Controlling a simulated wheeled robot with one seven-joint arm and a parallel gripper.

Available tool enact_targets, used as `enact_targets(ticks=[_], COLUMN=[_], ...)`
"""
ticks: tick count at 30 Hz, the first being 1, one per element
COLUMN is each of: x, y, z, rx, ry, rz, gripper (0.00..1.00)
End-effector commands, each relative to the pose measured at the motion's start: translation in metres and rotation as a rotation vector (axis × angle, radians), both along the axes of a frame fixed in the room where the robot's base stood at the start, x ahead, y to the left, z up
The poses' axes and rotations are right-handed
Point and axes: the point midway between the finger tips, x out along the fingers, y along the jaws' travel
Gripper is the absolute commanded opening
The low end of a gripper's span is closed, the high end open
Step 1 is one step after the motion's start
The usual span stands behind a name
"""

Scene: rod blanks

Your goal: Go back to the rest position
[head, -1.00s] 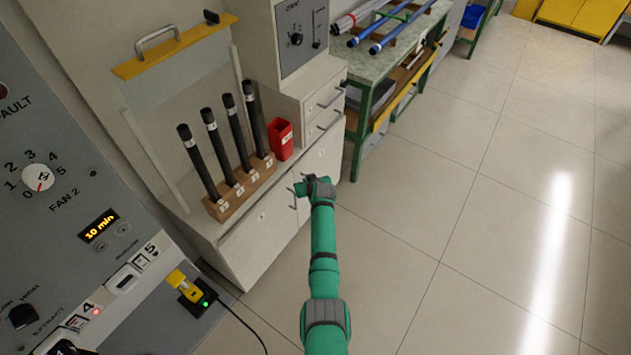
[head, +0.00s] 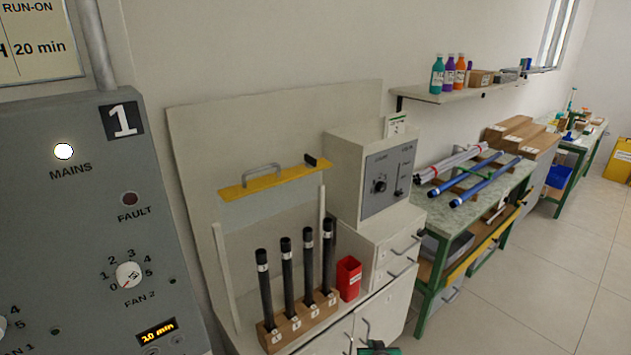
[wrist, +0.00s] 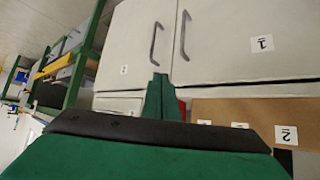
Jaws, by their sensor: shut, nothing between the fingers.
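My gripper (wrist: 160,96) shows in the wrist view as two green fingers close together with nothing between them. Behind it are the pale doors of the cabinet (wrist: 225,35). In the head view only a small green and dark part of my arm shows at the bottom edge, in front of the same cabinet (head: 385,320). The rest of the arm is out of that view. The fingers look apart from the cabinet in the wrist view, but the distance is hard to tell.
Several black rods stand in a numbered wooden rack (head: 300,322) on the cabinet, beside a red bin (head: 348,278). A grey control box (head: 385,180) stands behind. A green-framed bench (head: 440,215) holds blue tubes. The floor (head: 545,290) at the right is clear.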

Motion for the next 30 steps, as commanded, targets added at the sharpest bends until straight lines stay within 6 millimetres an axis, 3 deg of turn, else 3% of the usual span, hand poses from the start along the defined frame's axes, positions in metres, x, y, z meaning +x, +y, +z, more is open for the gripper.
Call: enact_targets(ticks=[1,6,15,23,30], x=[-0.018,-0.070,-0.172,-0.264,-0.347], y=[0.014,0.048,0.100,0.135,0.161], z=[-0.015,-0.043,-0.065,-0.055,-0.023], rx=[0.000,-0.009,-0.020,-0.030,-0.035], ry=[-0.002,-0.040,-0.110,-0.176,-0.240], rz=[-0.003,-0.024,-0.051,-0.061,-0.058], gripper=[0.00,0.00,0.00,0.00,0.00])
